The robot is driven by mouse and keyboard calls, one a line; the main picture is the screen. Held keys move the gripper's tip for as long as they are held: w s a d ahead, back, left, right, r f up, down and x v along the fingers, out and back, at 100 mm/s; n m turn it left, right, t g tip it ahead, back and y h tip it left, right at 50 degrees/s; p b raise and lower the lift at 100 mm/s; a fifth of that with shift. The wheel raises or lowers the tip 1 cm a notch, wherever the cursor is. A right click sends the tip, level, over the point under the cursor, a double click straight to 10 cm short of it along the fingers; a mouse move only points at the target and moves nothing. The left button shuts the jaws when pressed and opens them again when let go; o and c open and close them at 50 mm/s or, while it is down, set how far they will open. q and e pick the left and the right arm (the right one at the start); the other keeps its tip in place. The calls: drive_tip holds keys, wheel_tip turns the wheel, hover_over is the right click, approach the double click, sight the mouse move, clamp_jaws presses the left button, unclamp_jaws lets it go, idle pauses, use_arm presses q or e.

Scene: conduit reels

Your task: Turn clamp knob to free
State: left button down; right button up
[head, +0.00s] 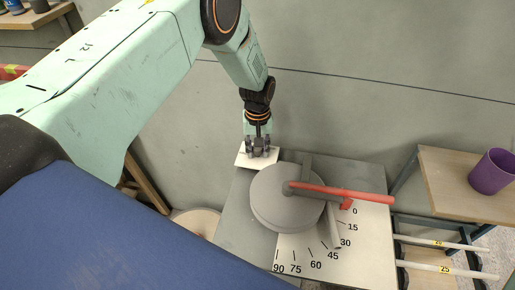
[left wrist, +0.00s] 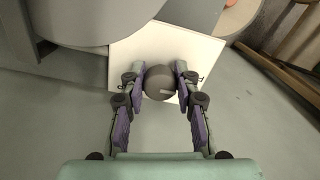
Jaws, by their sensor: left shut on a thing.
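The clamp knob (left wrist: 160,83) is a dark grey round knob with a light mark on its face, seen in the left wrist view. It stands in front of a white plate (left wrist: 190,48), which also shows in the head view (head: 243,157). My left gripper (left wrist: 160,84) has its two fingers on either side of the knob and is shut on it. In the head view my left gripper (head: 259,150) points down at the plate, behind the grey round turntable (head: 268,205), and hides the knob. My right gripper is not in view.
A red lever (head: 345,192) lies across the turntable, its end near 0 on an angle scale (head: 335,250). A purple cup (head: 492,172) stands on a wooden shelf (head: 450,190) at right. White conduits (head: 445,269) lie below it. A wall is close behind my left gripper.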

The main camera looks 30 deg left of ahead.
use_arm(q)
drive_tip(key=shift+s+f, duration=0.1)
drive_tip(key=shift+s, duration=0.05)
drive_tip(key=c, duration=1)
unclamp_jaws()
wheel_tip(320, 180, up, 12)
drive_tip(key=shift+r, duration=0.1)
